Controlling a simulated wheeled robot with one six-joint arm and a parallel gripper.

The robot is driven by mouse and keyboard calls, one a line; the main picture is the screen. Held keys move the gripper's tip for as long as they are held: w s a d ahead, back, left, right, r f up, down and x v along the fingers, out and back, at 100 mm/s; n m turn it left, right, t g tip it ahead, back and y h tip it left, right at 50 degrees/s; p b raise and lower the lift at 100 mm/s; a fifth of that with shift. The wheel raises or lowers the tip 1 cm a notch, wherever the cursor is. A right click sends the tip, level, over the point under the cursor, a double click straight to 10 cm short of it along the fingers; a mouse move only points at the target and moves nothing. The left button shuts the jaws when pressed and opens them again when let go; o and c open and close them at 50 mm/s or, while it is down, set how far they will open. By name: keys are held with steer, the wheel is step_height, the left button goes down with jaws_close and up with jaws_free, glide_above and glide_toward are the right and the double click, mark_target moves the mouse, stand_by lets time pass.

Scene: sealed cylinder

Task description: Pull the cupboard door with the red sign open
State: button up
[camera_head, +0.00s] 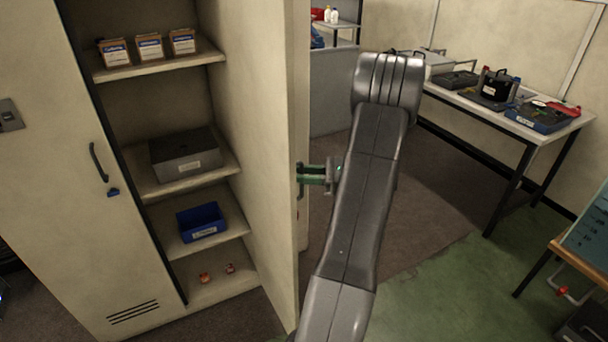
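The cupboard's right door (262,130) stands wide open. I see its inner face and its narrow front edge; its outer face is turned away, and no red sign shows. My gripper (305,174) is at the door's outer side, just past that edge. Its green fingers reach a dark handle (299,190) seen nearly edge-on. A gap shows between the fingers, but I cannot tell whether they are closed on the handle. The cupboard's left door (60,190) is shut, with its own dark handle (98,162).
Cupboard shelves hold small boxes (149,48), a grey case (185,153), a blue bin (201,222) and small red items (205,278). A loaded table (525,131) stands at the back right, another table (575,258) at the right edge. Floor between is clear.

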steer(key=d+b, duration=0.2)
steer(key=d, duration=1.1)
steer(key=shift+d, duration=0.3)
steer(key=a+p, duration=0.2)
steer(key=a, duration=1.2)
steer(key=shift+d, duration=0.1)
